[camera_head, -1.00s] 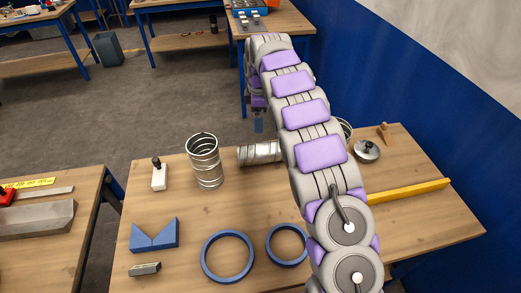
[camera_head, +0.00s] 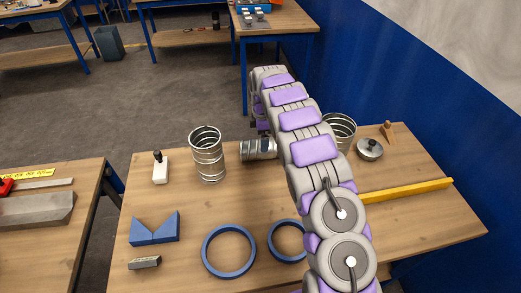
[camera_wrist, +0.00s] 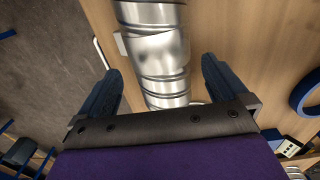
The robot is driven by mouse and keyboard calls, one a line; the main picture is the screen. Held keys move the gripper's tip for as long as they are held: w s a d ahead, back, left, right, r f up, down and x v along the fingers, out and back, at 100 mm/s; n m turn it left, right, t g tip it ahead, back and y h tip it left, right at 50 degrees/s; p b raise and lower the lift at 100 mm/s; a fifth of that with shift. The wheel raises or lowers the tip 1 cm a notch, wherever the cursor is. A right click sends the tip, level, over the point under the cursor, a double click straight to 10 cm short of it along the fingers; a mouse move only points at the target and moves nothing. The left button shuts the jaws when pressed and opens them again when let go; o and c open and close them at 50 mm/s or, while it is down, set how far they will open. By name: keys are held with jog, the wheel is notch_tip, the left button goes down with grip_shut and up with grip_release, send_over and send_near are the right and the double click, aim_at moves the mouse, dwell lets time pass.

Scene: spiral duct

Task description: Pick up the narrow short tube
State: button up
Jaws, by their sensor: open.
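A shiny ribbed metal tube (camera_head: 258,149) lies on its side on the wooden table, its right end hidden behind my arm; it looks like the narrow short tube. In the wrist view a ribbed metal tube (camera_wrist: 158,50) runs between the two dark fingers of my gripper (camera_wrist: 160,66), with a gap on each side. My gripper is open and holds nothing. In the head view it is mostly hidden behind my arm, near the table's back edge. I cannot tell how far above the tube the fingers are.
A wider tube (camera_head: 208,155) stands upright left of the lying one. Another tube (camera_head: 341,130) stands right of my arm.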

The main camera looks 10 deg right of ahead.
jog(key=d, duration=0.1)
jog(key=d+f, duration=0.1)
jog(key=shift+d+f, duration=0.25)
jog(key=shift+d, duration=0.15)
jog(key=f, duration=0.1)
jog(key=a+f, duration=0.1)
jog(key=a+f+b, duration=0.1)
jog(key=f, duration=0.1)
jog(key=shift+w, duration=0.15)
jog(key=shift+a, duration=0.3)
jog(key=shift+d, duration=1.15)
jog(key=shift+a+f, duration=0.2)
jog(key=shift+a, duration=0.75)
jog(key=shift+d, duration=0.75)
jog(key=c, duration=0.6)
jog(key=shift+a, duration=0.15)
jog(key=c, duration=0.3)
jog(key=shift+a, duration=0.35)
jog(key=shift+c, duration=0.2)
